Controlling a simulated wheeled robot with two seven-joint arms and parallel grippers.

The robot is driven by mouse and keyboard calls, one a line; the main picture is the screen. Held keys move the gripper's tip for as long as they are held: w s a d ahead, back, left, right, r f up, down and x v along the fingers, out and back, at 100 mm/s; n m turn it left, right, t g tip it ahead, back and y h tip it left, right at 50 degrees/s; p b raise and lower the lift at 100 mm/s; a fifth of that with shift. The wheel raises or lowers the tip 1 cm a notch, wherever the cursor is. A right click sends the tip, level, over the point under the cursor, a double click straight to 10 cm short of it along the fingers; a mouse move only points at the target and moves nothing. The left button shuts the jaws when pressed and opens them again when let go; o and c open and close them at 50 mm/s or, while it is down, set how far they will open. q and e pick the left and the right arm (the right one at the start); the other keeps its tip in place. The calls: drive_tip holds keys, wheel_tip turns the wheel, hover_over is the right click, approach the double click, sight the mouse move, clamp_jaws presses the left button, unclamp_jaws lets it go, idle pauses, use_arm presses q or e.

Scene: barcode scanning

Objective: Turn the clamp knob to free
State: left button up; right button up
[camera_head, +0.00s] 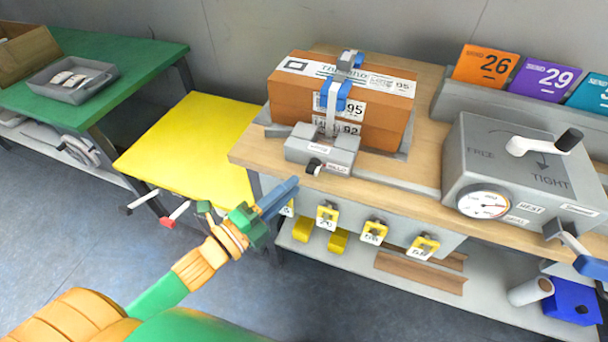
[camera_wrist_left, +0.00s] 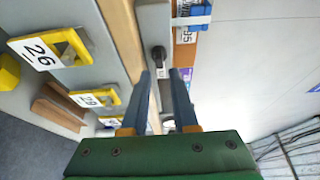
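The grey clamp base (camera_head: 322,150) stands on the wooden bench, with a blue-tipped clamp (camera_head: 336,97) against a brown box (camera_head: 300,104). A small black knob (camera_head: 313,166) sticks out of its front; it also shows in the left wrist view (camera_wrist_left: 158,53). A grey box (camera_head: 470,150) at the right has FREE and TIGHT marks, an arrow and a white crank with a black handle (camera_head: 568,139). My left gripper (camera_head: 294,184) is below and left of the small knob, empty. In the left wrist view its blue fingers (camera_wrist_left: 160,73) stand apart, with the knob beyond their tips.
Yellow numbered tags (camera_head: 326,216) hang along the bench front, close to my left gripper. A gauge (camera_head: 483,202) is on the grey box. Numbered cards (camera_head: 486,66) stand behind it. A yellow table (camera_head: 190,145) and a green table (camera_head: 120,70) are at the left.

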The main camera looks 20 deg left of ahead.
sight(309, 173)
use_arm(q)
drive_tip(key=x, duration=0.4)
drive_tip(key=shift+w+d, duration=0.15)
drive_tip(key=shift+w, duration=0.25)
clamp_jaws()
